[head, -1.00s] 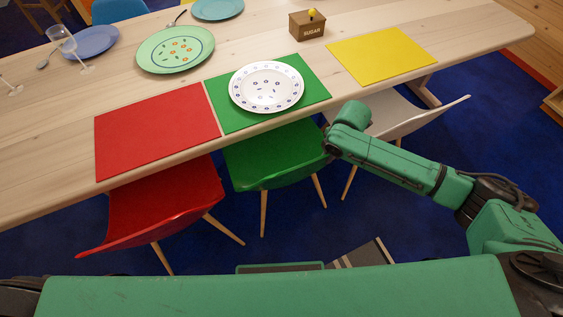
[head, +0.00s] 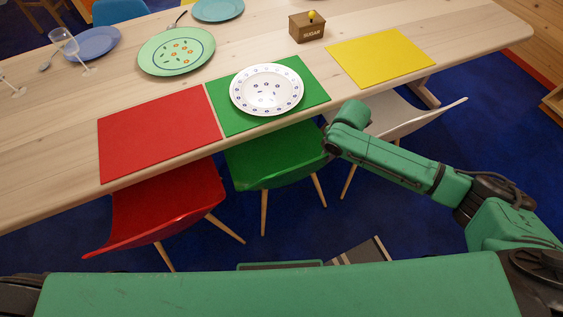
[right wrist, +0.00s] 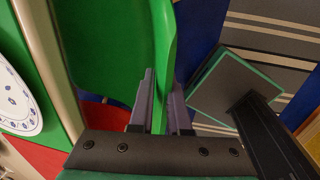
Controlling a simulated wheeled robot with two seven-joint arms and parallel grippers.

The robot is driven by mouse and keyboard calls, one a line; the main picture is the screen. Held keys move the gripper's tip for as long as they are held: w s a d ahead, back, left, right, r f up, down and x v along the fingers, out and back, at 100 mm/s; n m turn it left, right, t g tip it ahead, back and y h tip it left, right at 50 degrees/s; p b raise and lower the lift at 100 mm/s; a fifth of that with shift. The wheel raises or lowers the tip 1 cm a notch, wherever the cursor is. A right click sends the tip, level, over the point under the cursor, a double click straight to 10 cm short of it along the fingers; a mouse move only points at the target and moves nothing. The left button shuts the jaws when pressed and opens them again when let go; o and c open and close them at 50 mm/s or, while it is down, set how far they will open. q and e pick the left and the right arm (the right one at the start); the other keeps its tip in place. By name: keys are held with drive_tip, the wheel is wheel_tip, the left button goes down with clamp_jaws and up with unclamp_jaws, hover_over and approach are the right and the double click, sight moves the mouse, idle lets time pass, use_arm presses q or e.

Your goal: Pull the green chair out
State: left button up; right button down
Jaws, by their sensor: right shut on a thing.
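The green chair (head: 277,157) stands at the table's near side, below the green placemat (head: 311,91), its front part under the tabletop. Its thin shell edge (right wrist: 164,48) shows in the right wrist view. My right gripper (right wrist: 162,102) is shut on that edge, one finger on each side. In the head view my right arm reaches to the chair's right side, and the fingers are hidden there. My left gripper is not in view.
The red chair (head: 167,208) stands close on the left, and a white chair (head: 400,120) on the right. The wooden table (head: 60,180) holds a patterned white plate (head: 267,89), other plates and glasses. Blue carpet (head: 400,225) is bare on the right.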

drive_tip(key=shift+w+r, duration=0.25)
drive_tip(key=shift+r, duration=0.1)
drive_tip(key=shift+s+d+r+p, duration=0.1)
drive_tip(key=shift+s+d+p, duration=0.05)
drive_tip(key=shift+s+p, duration=0.4)
drive_tip(key=s+d+p, duration=0.4)
drive_tip(key=s+p, duration=0.4)
drive_tip(key=s, duration=0.3)
drive_tip(key=shift+s+d+f, duration=0.2)
drive_tip(key=shift+s+f, duration=0.15)
